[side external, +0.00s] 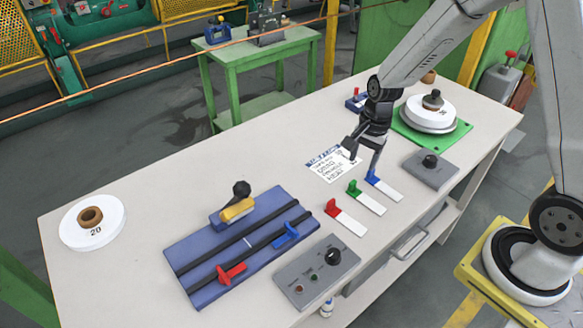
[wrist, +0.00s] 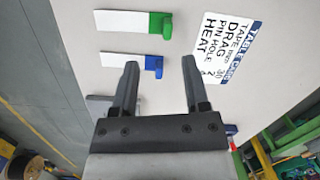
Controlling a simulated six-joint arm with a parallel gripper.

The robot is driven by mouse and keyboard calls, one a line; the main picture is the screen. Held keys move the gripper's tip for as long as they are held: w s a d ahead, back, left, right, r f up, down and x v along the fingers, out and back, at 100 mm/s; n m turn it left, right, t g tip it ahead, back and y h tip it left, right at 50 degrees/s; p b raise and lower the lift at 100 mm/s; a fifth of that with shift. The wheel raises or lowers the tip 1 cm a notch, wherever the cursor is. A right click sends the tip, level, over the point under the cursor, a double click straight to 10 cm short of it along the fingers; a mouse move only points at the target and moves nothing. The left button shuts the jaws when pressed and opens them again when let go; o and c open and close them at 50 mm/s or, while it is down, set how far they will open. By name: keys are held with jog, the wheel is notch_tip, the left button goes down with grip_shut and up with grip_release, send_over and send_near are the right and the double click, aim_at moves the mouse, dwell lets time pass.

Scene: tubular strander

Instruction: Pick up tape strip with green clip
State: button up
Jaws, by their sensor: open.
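The tape strip with the green clip (side external: 366,200) lies flat on the table between the red-clip and blue-clip strips. In the wrist view this white strip (wrist: 122,21) is at the top left, with its green clip (wrist: 160,24) at the right end. My gripper (side external: 364,163) is open and empty, above the table near the blue clip and the printed card. In the wrist view my gripper's fingertips (wrist: 160,62) point toward the strips. The left fingertip overlaps the blue-clip strip (wrist: 115,60); the green-clip strip lies beyond the fingertips, apart from them.
The red-clip strip (side external: 346,222) and the blue-clip strip (side external: 385,189) flank the green one. A printed card (side external: 333,164) lies left of them. A grey control box (side external: 317,271), a blue fixture (side external: 220,250) and a grey knob box (side external: 431,168) stand nearby.

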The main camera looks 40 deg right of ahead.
aim_at(353, 182)
jog(key=shift+w+d+f+m, duration=0.1)
jog(key=shift+w+f+m, duration=0.1)
jog(key=shift+f+m, duration=0.35)
jog(key=shift+w+f+m, duration=0.2)
jog(key=shift+f+m, duration=0.05)
jog(key=shift+f, duration=0.55)
jog(key=shift+w+d+f+m, duration=0.1)
jog(key=shift+w+f+m, duration=0.1)
jog(key=shift+f+m, duration=0.35)
jog(key=shift+f, duration=0.15)
jog(key=shift+a+f, duration=0.25)
jog(key=shift+f, duration=1.05)
jog(key=shift+a+f, duration=0.2)
jog(key=shift+f, duration=1.05)
grip_shut()
